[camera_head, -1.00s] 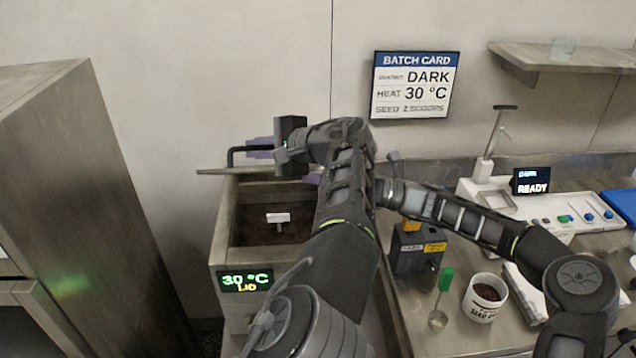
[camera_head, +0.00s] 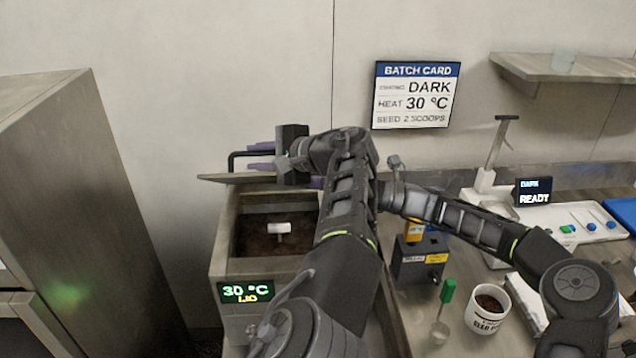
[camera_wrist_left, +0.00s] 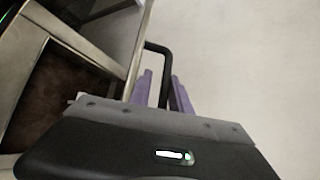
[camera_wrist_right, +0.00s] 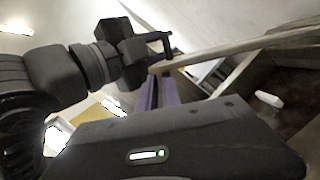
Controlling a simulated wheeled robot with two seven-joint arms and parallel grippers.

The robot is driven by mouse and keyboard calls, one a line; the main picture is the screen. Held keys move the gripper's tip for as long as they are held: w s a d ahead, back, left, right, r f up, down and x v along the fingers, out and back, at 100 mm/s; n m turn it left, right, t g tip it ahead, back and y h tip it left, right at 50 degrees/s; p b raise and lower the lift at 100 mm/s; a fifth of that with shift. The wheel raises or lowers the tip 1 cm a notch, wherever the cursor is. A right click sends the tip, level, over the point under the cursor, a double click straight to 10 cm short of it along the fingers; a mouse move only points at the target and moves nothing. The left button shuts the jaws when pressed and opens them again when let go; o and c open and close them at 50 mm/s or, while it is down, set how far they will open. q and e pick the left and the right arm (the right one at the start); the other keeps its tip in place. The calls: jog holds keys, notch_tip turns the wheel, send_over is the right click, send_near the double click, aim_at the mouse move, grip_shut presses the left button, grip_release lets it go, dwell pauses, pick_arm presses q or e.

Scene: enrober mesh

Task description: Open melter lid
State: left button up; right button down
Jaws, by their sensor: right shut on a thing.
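The melter (camera_head: 222,240) stands left of centre with its top open, showing dark brown contents and a small white-topped piece. Its lid (camera_head: 215,179) is raised, seen nearly edge-on behind the opening, with a black bar handle (camera_head: 232,160). My left gripper (camera_head: 262,156) is at the handle; in the left wrist view its purple fingers (camera_wrist_left: 162,92) stand apart on either side of the black bar (camera_wrist_left: 158,47). My right gripper (camera_head: 317,182) is mostly hidden behind my left arm. In the right wrist view its fingers (camera_wrist_right: 158,88) are close together at the lid's edge (camera_wrist_right: 210,53).
A tall steel cabinet (camera_head: 60,180) stands at the left. Right of the melter are a dark box (camera_head: 418,262), a green-handled scoop (camera_head: 447,292), a cup (camera_head: 487,309) and a white machine (camera_head: 560,215). A batch card (camera_head: 416,95) hangs on the wall. My arms cross before the melter.

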pick_arm(q)
jog(key=v, duration=1.1)
jog(key=shift+s+d, duration=0.25)
jog(key=shift+d, duration=0.05)
pick_arm(e)
jog(key=shift+r, duration=0.45)
pick_arm(q)
jog(key=shift+r, duration=0.1)
jog(key=shift+a+r, duration=0.1)
jog(key=shift+a, duration=0.05)
